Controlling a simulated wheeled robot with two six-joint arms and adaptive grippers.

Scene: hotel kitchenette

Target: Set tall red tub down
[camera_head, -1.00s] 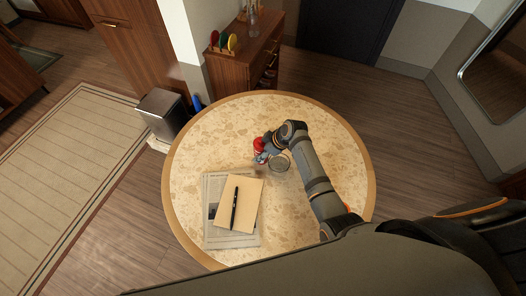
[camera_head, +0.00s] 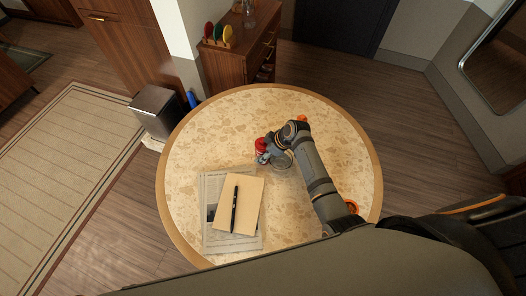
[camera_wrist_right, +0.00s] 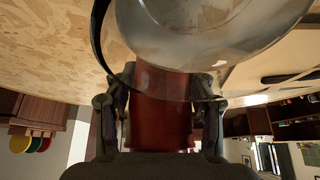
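The tall red tub (camera_head: 261,144) is at the middle of the round table, on the far side of the notepad. My right gripper (camera_head: 262,156) is at the tub. In the right wrist view the red tub (camera_wrist_right: 160,115) stands between the two fingers (camera_wrist_right: 160,105), which are closed against its sides. I cannot tell whether its base touches the table. A clear glass vessel (camera_head: 282,161) stands right beside the gripper; it also shows in the wrist view (camera_wrist_right: 205,30), covering one end of the tub. My left gripper is not in view.
The round stone-topped table (camera_head: 215,125) has clear room at the left and back. A tan notepad (camera_head: 250,200) with a black pen (camera_head: 234,208) lies on newspapers (camera_head: 215,240) at the front. A bin (camera_head: 156,112) and a wooden cabinet (camera_head: 228,70) stand beyond the table.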

